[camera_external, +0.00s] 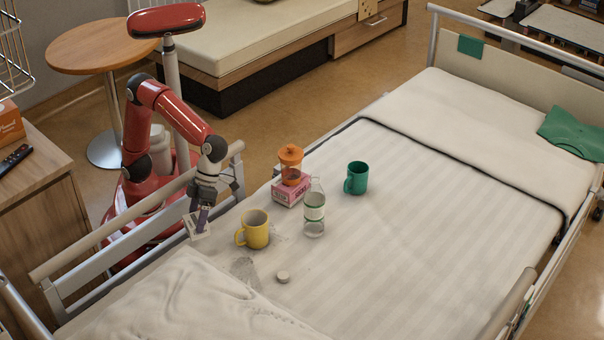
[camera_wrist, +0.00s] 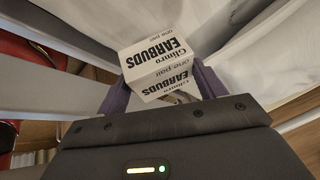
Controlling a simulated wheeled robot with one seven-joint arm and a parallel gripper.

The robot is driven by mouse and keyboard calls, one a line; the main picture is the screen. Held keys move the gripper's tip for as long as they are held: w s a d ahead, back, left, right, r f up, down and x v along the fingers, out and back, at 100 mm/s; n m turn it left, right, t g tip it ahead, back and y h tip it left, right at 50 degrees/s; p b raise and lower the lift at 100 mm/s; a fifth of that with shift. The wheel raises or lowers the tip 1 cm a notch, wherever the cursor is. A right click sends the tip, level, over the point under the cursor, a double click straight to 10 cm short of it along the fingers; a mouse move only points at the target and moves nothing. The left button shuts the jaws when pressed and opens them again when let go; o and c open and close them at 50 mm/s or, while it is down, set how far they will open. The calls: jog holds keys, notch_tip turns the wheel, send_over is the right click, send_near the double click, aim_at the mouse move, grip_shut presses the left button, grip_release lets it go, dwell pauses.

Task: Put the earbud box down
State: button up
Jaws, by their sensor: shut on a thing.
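The earbud box (camera_wrist: 158,72) is a small white carton with dark "EARBUDS" print. In the wrist view it sits between the two purple fingers of my gripper (camera_wrist: 165,92), which is shut on it. In the external view my gripper (camera_external: 202,216) points down at the bed's left edge, just inside the rail. The box (camera_external: 197,228) shows there at the fingertips, left of the yellow mug. I cannot tell whether its underside touches the bed (camera_external: 400,215).
A yellow mug (camera_external: 255,231), glass bottle (camera_external: 314,212), pink box (camera_external: 290,191) with an orange-lidded jar (camera_external: 291,167) on it, green mug (camera_external: 356,178) and small round lid (camera_external: 283,277) are on the bed. A bed rail (camera_external: 130,222) runs along the left. The bed's right half is clear.

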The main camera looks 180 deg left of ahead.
jog(key=shift+f+b, duration=0.35)
jog(key=shift+f, duration=1.8)
jog(key=shift+f, duration=0.1)
jog(key=o, duration=1)
jog(key=p+v, duration=0.2)
jog(key=v, duration=1)
